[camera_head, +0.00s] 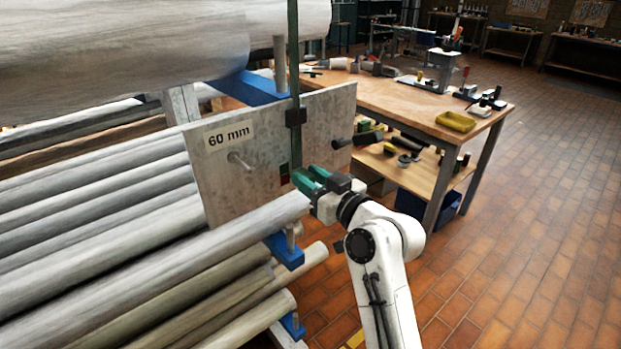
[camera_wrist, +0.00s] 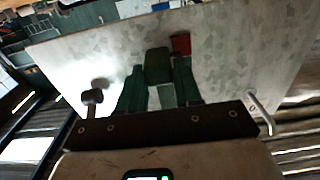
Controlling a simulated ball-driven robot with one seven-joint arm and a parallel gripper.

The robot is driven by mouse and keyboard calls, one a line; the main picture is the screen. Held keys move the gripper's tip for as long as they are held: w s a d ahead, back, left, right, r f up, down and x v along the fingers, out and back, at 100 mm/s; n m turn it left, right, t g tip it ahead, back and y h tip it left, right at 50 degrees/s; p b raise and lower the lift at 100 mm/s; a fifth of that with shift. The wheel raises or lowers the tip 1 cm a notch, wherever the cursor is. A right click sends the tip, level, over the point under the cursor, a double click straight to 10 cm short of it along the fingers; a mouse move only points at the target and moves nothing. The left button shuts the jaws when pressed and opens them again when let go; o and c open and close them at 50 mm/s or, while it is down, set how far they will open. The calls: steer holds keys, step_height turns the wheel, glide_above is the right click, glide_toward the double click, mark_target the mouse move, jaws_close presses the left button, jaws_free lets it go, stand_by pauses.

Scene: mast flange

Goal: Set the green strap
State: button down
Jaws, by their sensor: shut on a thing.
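The green strap (camera_head: 293,60) hangs upright in front of a grey metal plate (camera_head: 220,185) marked "60 mm". It passes a black buckle (camera_head: 296,117) at the plate's upper part. My gripper (camera_head: 304,178), with green fingers, is at the strap's lower part, low in front of the plate. In the wrist view, my gripper (camera_wrist: 158,82) is shut on a dark green piece of the strap (camera_wrist: 158,66). A red patch (camera_wrist: 180,45) shows on the plate beside the fingers. The strap's lower end is hidden by my fingers.
Grey pipes (camera_head: 100,205) lie stacked at left. A wooden workbench (camera_head: 400,98) stands behind; the tiled floor (camera_head: 530,210) at right is clear.

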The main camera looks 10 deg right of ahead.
step_height(320, 180, up, 2)
steer(key=shift+r+p, duration=0.2)
steer(key=shift+p, duration=0.2)
steer(key=c, duration=0.8)
jaws_free()
steer(key=shift+f, duration=0.1)
steer(key=shift+c, duration=0.2)
steer(key=shift+s, duration=0.1)
steer(key=shift+s+d+f, duration=0.1)
steer(key=shift+s+d, duration=0.15)
steer(key=b+v, duration=0.2)
steer(key=v, duration=0.8)
